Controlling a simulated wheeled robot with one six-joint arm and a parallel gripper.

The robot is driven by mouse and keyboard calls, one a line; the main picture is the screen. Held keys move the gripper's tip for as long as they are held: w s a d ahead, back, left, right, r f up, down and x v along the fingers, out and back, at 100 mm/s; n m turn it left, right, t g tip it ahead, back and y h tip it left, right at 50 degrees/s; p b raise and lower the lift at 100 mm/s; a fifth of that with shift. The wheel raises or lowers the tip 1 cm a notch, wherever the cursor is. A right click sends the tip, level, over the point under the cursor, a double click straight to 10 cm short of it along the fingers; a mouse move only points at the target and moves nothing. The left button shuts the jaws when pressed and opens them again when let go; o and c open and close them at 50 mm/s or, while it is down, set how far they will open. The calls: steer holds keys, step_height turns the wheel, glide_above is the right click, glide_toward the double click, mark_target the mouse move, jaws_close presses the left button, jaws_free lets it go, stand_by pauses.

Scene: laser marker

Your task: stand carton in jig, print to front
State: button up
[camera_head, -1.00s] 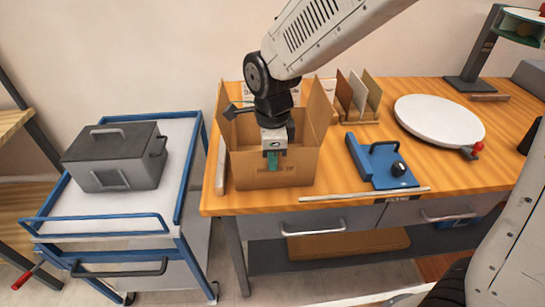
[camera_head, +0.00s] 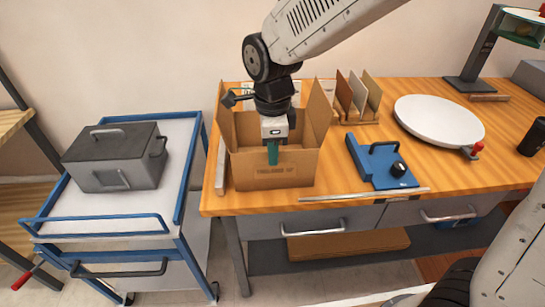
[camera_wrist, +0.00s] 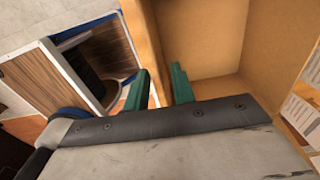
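An open brown carton (camera_head: 250,172) stands upright at the left end of the wooden table, flaps raised, with dark print on the wall facing the front. My gripper (camera_head: 272,154) points down at its front wall. In the wrist view its two green fingers (camera_wrist: 160,82) are apart, with a tan carton wall (camera_wrist: 151,40) between them. The carton's inside (camera_wrist: 205,35) is to the right. Contact between fingers and wall is unclear. A grey bar (camera_head: 221,165) lies along the carton's left side. I cannot tell for certain which part is the jig.
A blue device (camera_head: 378,165) with a black knob and a white round plate (camera_head: 440,121) are to the right. A rack with upright boards (camera_head: 358,98) stands behind. A thin strip (camera_head: 365,195) lies along the front edge. A blue cart (camera_head: 180,150) with a grey case (camera_head: 115,157) stands left.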

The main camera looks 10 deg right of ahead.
step_height(320, 180, up, 9)
steer(key=shift+f, duration=0.1)
steer(key=shift+d, duration=0.1)
steer(key=s+d+r+n+t, duration=0.1)
steer(key=s+d+n, duration=1.7)
steer(key=s+d, duration=0.1)
steer(key=shift+s+d+r, duration=0.15)
steer(key=shift+s+d, duration=0.1)
steer(key=shift+d, duration=0.55)
